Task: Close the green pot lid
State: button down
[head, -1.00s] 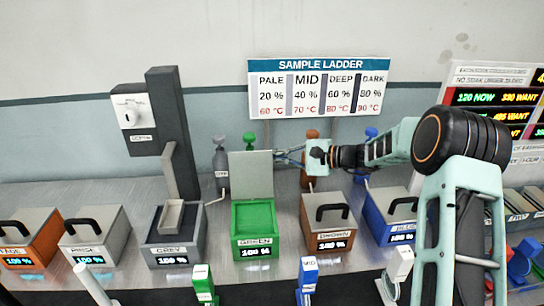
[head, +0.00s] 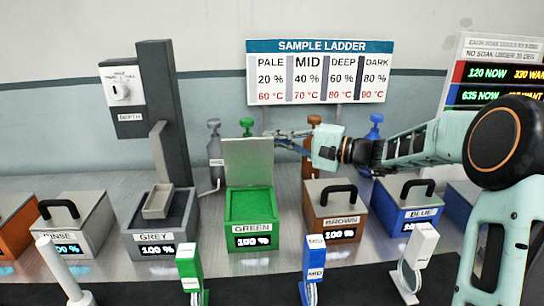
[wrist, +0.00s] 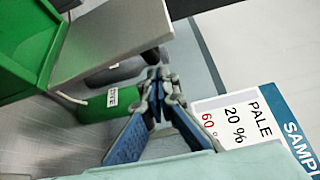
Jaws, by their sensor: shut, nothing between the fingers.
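The green pot (head: 251,228) stands on the metal counter, marked GREEN with a 100 % display. Its grey lid (head: 248,163) stands upright at the pot's back edge, so the pot's green inside shows. In the wrist view the lid (wrist: 108,45) and the green pot (wrist: 22,48) are at the upper left. My gripper (head: 270,134) is shut and empty, just behind and to the right of the lid's top edge. In the wrist view the fingertips (wrist: 158,80) are together, near the lid's edge; contact cannot be told.
A green bottle (wrist: 110,105) stands behind the lid. The grey pot (head: 160,226) is left; the brown pot (head: 335,212) and blue pot (head: 402,208) are right, their lids shut. The sample ladder sign (head: 320,75) hangs behind. Small coloured tags stand in front.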

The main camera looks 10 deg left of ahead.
aim_at(262, 147)
jog(key=shift+n, duration=0.6)
jog(key=shift+s+d+r+b, duration=0.1)
jog(key=shift+s+d+b, duration=0.25)
jog(key=shift+s+b, duration=0.9)
jog(key=shift+s+d+b, duration=0.3)
jog(key=shift+s+b, duration=0.9)
jog(key=shift+b, duration=0.1)
jog(key=shift+s+d+r+b, duration=0.1)
jog(key=shift+s+d+b, duration=0.25)
jog(key=shift+s+b, duration=0.9)
notch_tip(262, 147, up, 4)
jog(key=w+r+p, duration=0.1)
jog(key=p, duration=0.2)
jog(key=d+f+b, duration=0.1)
jog(key=d+f, duration=0.1)
jog(key=d, duration=0.1)
jog(key=d+f+b, duration=0.1)
jog(key=d+f, duration=0.1)
jog(key=d, duration=0.1)
jog(key=w+d+f+b, duration=0.1)
jog(key=d+f, duration=0.1)
jog(key=d, duration=0.1)
jog(key=shift+w+d+f+b, duration=0.1)
jog(key=shift+b, duration=0.2)
jog(key=shift+d, duration=0.1)
